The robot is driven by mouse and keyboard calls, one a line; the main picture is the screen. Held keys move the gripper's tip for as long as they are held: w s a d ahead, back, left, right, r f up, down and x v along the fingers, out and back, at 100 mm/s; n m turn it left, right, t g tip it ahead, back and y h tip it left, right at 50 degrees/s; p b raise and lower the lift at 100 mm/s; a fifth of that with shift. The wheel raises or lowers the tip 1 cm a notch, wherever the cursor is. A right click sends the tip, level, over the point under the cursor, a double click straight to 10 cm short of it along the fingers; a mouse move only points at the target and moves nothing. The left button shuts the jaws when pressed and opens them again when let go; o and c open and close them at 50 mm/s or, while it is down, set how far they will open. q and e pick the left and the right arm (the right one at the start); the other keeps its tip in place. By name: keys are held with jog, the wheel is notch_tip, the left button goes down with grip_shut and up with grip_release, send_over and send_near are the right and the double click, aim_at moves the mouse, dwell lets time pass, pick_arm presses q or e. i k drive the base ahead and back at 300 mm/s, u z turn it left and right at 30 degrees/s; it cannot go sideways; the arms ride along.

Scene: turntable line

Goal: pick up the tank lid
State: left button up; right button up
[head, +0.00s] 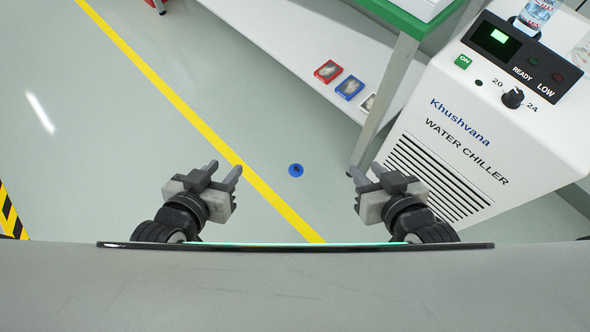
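A small round blue disc with a dark centre, which looks like the tank lid (296,170), lies on the floor between my two grippers in the picture. My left gripper (224,170) is left of it, its two fingers apart and nothing between them. My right gripper (366,171) is right of it, also with fingers apart and empty. Neither gripper touches the disc. The water chiller (475,125) stands at the right, with a bottle (535,14) on its top.
A green-topped table (405,18) stands at the top, its leg near my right gripper. Its lower white shelf (290,45) holds a red box (328,71), a blue box (350,87) and a white one. A yellow floor line (190,115) runs diagonally.

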aim_at(296, 170)
jog(key=z, duration=2)
jog(key=k, duration=0.75)
jog(key=u, duration=1.5)
jog(key=i, duration=0.45)
jog(key=k, duration=0.5)
jog(key=u, duration=1.45)
jog(key=i, duration=0.8)
jog(key=z, duration=1.95)
